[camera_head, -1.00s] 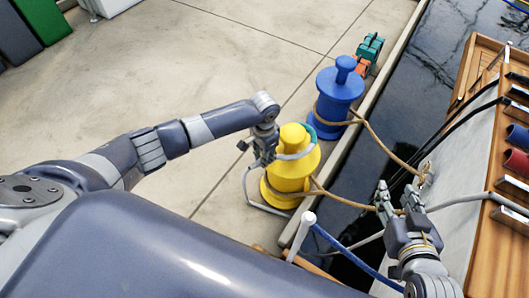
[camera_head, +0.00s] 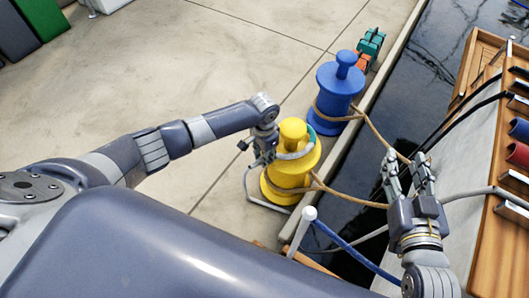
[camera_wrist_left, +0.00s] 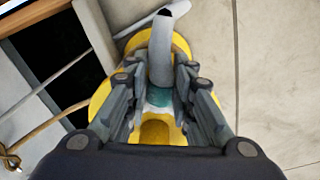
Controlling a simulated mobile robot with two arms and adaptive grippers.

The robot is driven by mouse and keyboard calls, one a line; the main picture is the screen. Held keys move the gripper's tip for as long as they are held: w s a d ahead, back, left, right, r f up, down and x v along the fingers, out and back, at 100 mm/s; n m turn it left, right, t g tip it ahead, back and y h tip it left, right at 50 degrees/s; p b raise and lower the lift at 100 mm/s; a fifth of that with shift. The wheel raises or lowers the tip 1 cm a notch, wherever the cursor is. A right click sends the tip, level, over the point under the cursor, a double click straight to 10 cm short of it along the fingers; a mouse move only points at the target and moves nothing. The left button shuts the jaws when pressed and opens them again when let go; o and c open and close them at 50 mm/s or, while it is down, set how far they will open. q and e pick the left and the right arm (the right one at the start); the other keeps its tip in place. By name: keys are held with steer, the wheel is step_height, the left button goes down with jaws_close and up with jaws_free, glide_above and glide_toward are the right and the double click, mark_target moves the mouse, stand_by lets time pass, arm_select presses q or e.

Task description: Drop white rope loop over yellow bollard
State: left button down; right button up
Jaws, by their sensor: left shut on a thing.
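The yellow bollard (camera_head: 290,182) stands on the quay near its edge, with a brown rope around its body. My left gripper (camera_head: 268,153) is shut on the white rope loop (camera_head: 298,154), right beside the bollard's top. The loop, partly teal, curves around the bollard's upper part; whether it goes fully around is hidden. In the left wrist view, the white rope (camera_wrist_left: 162,55) stands between the fingers of my left gripper (camera_wrist_left: 160,85), above the yellow bollard (camera_wrist_left: 100,98). My right gripper (camera_head: 408,172) has its fingers apart beside the boat, over brown rope.
A blue bollard (camera_head: 338,92) stands just behind, roped in brown. A teal and orange object (camera_head: 368,45) lies beyond it. A white post with blue rope (camera_head: 301,230) is in front. Dark water separates the quay from the boat (camera_head: 485,150). Bare concrete lies left.

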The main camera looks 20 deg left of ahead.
arm_select(q)
steer(key=c, duration=1.3)
jaws_free()
steer(key=shift+r, duration=0.15)
step_height(320, 180, up, 12)
arm_select(e)
steer(key=shift+r, duration=0.4)
